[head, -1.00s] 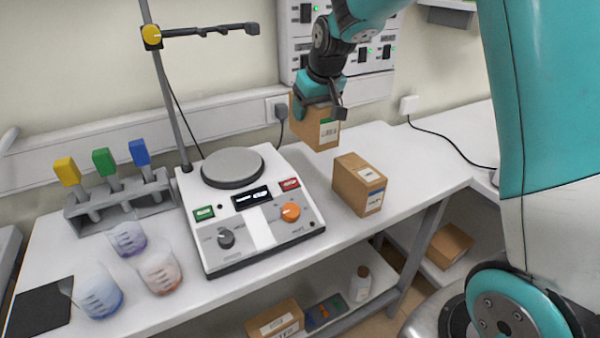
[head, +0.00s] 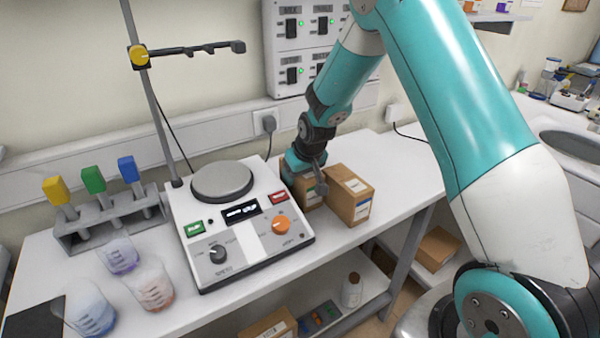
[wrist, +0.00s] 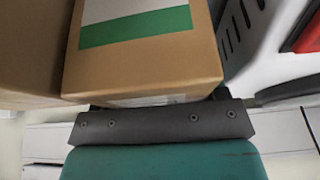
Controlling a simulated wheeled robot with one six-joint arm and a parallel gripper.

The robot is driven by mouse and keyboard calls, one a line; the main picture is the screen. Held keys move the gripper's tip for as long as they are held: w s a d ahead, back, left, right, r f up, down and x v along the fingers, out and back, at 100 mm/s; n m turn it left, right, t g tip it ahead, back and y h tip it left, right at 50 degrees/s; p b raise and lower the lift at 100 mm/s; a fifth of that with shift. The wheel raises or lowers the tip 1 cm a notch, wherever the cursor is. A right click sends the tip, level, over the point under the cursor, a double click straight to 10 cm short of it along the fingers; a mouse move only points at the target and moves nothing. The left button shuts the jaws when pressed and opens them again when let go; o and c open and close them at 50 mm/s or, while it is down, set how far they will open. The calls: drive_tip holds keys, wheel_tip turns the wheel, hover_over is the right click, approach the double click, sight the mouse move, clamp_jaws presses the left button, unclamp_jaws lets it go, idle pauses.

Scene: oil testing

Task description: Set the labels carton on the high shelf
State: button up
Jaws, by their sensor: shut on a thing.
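My gripper (head: 304,168) is shut on a brown carton (head: 309,194), low at the bench between the hotplate and a second brown carton (head: 350,197). I cannot tell whether the held carton touches the bench. In the wrist view the held carton (wrist: 145,65) has a white label with a green stripe; its text is not readable. The second carton stands close beside it and has a blue-marked label; a brown carton face also shows at the left of the wrist view (wrist: 32,45). A wall shelf (head: 495,17) with small boxes is at the top right, partly cut off.
A hotplate unit (head: 240,225) stands left of the cartons, with a clamp stand (head: 160,95) behind. Beakers (head: 152,285) and a rack (head: 110,218) are at the left. Another carton (head: 437,248) is on a lower surface. The bench (head: 415,170) is clear right of the cartons.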

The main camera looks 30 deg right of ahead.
drive_tip(key=shift+f, duration=0.15)
drive_tip(key=o, duration=1)
drive_tip(key=shift+c, duration=0.2)
